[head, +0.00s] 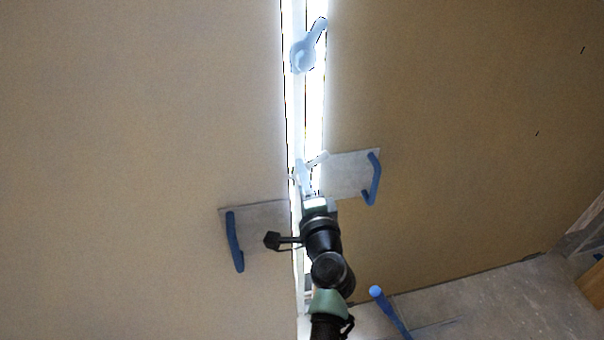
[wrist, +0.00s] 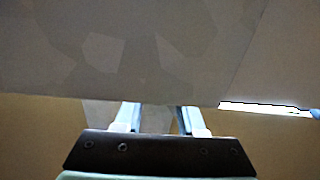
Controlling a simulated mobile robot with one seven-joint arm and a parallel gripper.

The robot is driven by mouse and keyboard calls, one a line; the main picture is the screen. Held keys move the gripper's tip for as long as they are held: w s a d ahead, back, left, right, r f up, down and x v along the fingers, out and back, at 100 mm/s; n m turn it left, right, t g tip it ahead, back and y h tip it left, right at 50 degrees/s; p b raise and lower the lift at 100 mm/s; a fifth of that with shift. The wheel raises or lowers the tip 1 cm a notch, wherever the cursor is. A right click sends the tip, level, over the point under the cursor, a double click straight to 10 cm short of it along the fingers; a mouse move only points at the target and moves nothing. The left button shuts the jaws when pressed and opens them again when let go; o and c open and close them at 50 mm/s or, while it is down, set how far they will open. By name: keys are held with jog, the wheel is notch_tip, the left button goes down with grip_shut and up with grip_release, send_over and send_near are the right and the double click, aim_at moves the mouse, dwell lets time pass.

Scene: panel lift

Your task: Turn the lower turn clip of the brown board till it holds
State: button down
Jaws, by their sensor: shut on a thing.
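The brown board (head: 450,110) fills the right of the head view, beside a bright upright gap. The lower turn clip (head: 318,158) is pale blue and sits at the gap, with its visible arm pointing right and slightly up. My gripper (head: 305,187) reaches it from below and hides much of it. In the wrist view my gripper (wrist: 160,110) has its fingers on both sides of a pale piece (wrist: 156,120), which seems to be this clip. The upper turn clip (head: 305,52) points up and slightly right.
A tan board (head: 140,120) fills the left side. A blue handle on a grey plate stands out from each board, left (head: 235,242) and right (head: 374,180), close to my arm. A blue-ended bar (head: 388,310) is at the lower right above grey floor (head: 490,300).

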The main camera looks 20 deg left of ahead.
jog(key=m, duration=0.2)
jog(key=m+p, duration=0.1)
jog(key=m, duration=0.1)
jog(key=shift+d+r+m, duration=0.15)
jog(key=shift+m, duration=0.15)
jog(key=shift+m+p, duration=0.75)
jog(key=shift+m, duration=0.85)
jog(key=c, duration=0.8)
grip_release()
jog(key=p+v, duration=0.2)
jog(key=v, duration=1.1)
jog(key=shift+w, duration=0.1)
